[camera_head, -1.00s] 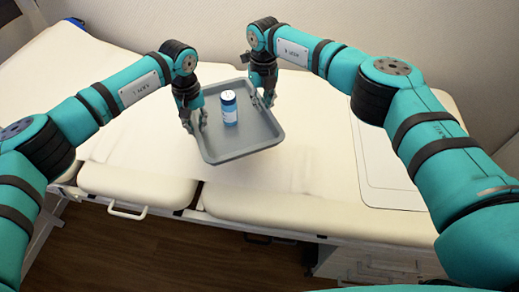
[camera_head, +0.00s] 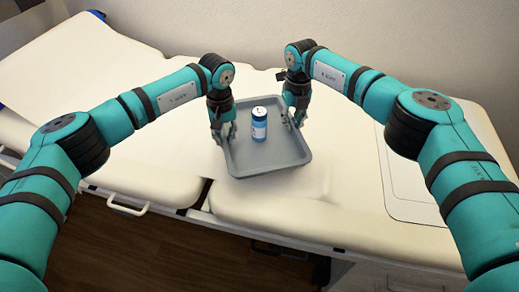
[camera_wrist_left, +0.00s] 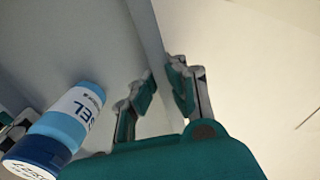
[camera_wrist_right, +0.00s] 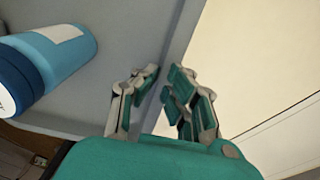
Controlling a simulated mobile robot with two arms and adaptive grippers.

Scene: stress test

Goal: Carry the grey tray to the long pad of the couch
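The grey tray (camera_head: 270,158) is over the cream couch, above its long pad (camera_head: 285,205), just right of the gap between pads. I cannot tell whether its underside touches the pad. A blue bottle with a white label (camera_head: 259,128) stands upright in the tray; it also shows in the left wrist view (camera_wrist_left: 75,120) and right wrist view (camera_wrist_right: 60,55). My left gripper (camera_head: 224,134) is shut on the tray's left wall, fingers on both sides of it. My right gripper (camera_head: 293,118) is shut on the right wall the same way.
A flat white panel (camera_head: 410,190) lies on the couch to the right. The shorter pad (camera_head: 150,180) is at the left, with a metal handle (camera_head: 127,208) on its front edge. A wall (camera_head: 400,40) stands behind. The pad between tray and panel is clear.

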